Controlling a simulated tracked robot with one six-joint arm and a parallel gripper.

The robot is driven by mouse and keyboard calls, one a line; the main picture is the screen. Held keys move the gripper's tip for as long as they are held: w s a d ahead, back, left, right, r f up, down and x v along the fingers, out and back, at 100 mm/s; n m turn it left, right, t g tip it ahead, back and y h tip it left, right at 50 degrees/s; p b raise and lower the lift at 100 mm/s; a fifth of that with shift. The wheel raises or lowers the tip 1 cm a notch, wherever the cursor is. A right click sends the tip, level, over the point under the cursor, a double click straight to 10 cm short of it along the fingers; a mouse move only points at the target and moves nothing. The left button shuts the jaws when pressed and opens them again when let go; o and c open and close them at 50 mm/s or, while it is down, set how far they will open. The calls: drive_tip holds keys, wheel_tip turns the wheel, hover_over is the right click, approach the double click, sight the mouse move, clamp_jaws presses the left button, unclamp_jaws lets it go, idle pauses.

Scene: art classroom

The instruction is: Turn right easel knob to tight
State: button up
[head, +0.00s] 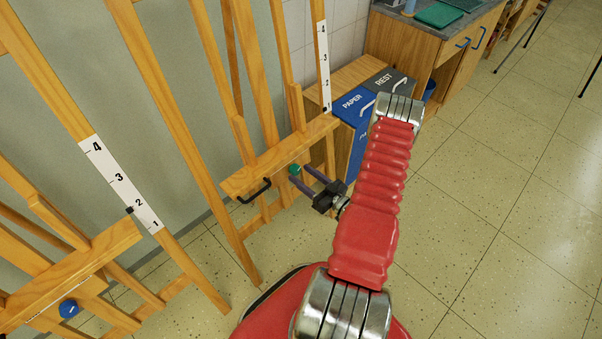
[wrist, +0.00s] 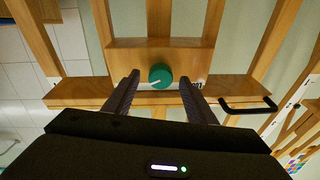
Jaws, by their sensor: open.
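The right easel (head: 268,165) is a wooden frame with a cross ledge, which also shows in the wrist view (wrist: 75,90). Its green round knob (head: 294,169) sits on the front of the ledge. In the wrist view the green knob (wrist: 160,76) has a white pointer line toward the lower left, and a printed label behind it is mostly hidden. My gripper (head: 299,175) is open and empty in front of the knob. In the wrist view the gripper's fingers (wrist: 159,82) stand either side of the knob, with a gap on each side; I cannot tell whether the tips reach its depth.
A black handle (head: 254,191) projects from the same ledge beside the knob. A left easel (head: 110,245) with a blue knob (head: 68,308) stands nearer. Blue PAPER (head: 352,108) and grey REST (head: 386,83) bin lids are behind my arm. The tiled floor at right is clear.

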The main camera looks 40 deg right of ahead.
drive_tip(key=shift+w, duration=0.85)
drive_tip(key=shift+c, duration=0.5)
drive_tip(key=c, duration=0.9)
